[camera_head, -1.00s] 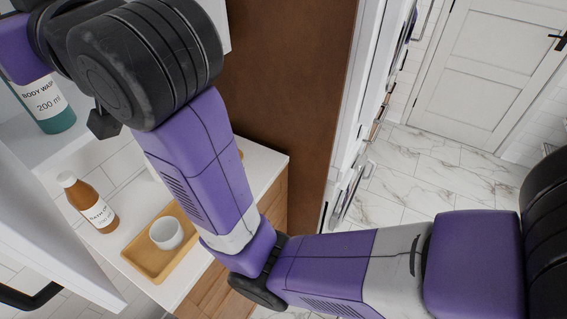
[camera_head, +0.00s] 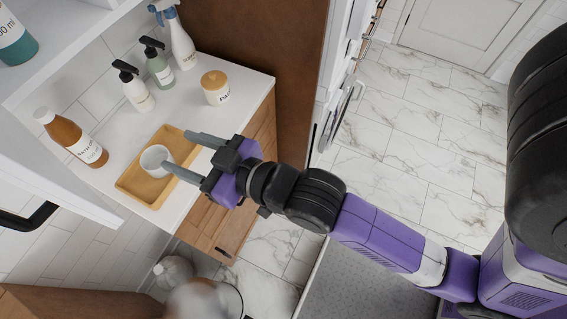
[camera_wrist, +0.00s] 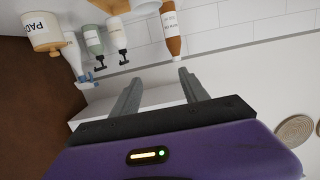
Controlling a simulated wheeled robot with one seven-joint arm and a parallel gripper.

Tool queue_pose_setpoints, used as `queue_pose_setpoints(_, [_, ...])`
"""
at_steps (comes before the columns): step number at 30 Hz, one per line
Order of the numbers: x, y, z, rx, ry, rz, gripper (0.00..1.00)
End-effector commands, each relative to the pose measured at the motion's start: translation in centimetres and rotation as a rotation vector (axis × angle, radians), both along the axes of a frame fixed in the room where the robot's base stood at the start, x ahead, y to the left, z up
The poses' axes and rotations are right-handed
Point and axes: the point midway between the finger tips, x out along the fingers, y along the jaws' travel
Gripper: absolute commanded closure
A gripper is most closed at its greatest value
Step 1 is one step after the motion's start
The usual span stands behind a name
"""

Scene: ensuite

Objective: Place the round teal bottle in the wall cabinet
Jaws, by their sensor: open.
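A teal bottle (camera_head: 14,40) with a white label stands on the white shelf (camera_head: 75,42) of the wall cabinet, at the upper left in the head view. The frame edge cuts off its top. The white cabinet door (camera_head: 50,165) with a black handle stands open. My gripper (camera_head: 190,155) is open and empty, above the counter near the wooden tray, away from the bottle. In the wrist view its two fingers (camera_wrist: 161,80) are spread with nothing between them.
A wooden tray (camera_head: 130,184) with a white cup (camera_head: 155,158) is on the counter (camera_head: 215,122). An amber bottle (camera_head: 72,137), two pump bottles, a spray bottle (camera_head: 182,42) and a pads jar (camera_head: 215,88) stand around it. Marble floor (camera_head: 420,130) is clear at right.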

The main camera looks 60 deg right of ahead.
Motion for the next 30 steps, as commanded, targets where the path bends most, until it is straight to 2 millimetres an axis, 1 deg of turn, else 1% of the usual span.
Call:
queue_pose_setpoints(1, [-2.1, -0.2, -1.5, 0.000, 0.022, -0.001, 0.48])
queue_pose_setpoints(3, [-4.7, -0.3, -2.8, 0.001, 0.034, -0.003, 0.48])
queue_pose_setpoints(5, [-6.9, -0.5, -3.7, 0.001, 0.045, -0.004, 0.48])
queue_pose_setpoints(7, [-9.6, -0.7, -4.6, 0.002, 0.058, -0.007, 0.48])
queue_pose_setpoints(12, [-16.1, -1.1, -5.5, 0.002, 0.086, -0.014, 0.48])
queue_pose_setpoints(16, [-20.2, -1.4, -5.4, 0.000, 0.102, -0.018, 0.48])
queue_pose_setpoints(18, [-21.8, -1.5, -5.2, -0.002, 0.107, -0.020, 0.48])
queue_pose_setpoints(21, [-23.3, -1.6, -4.9, -0.002, 0.112, -0.022, 0.48])
queue_pose_setpoints(25, [-24.0, -1.6, -4.6, -0.003, 0.112, -0.023, 0.48])
queue_pose_setpoints(30, [-24.0, -1.6, -4.6, -0.003, 0.111, -0.023, 0.48])
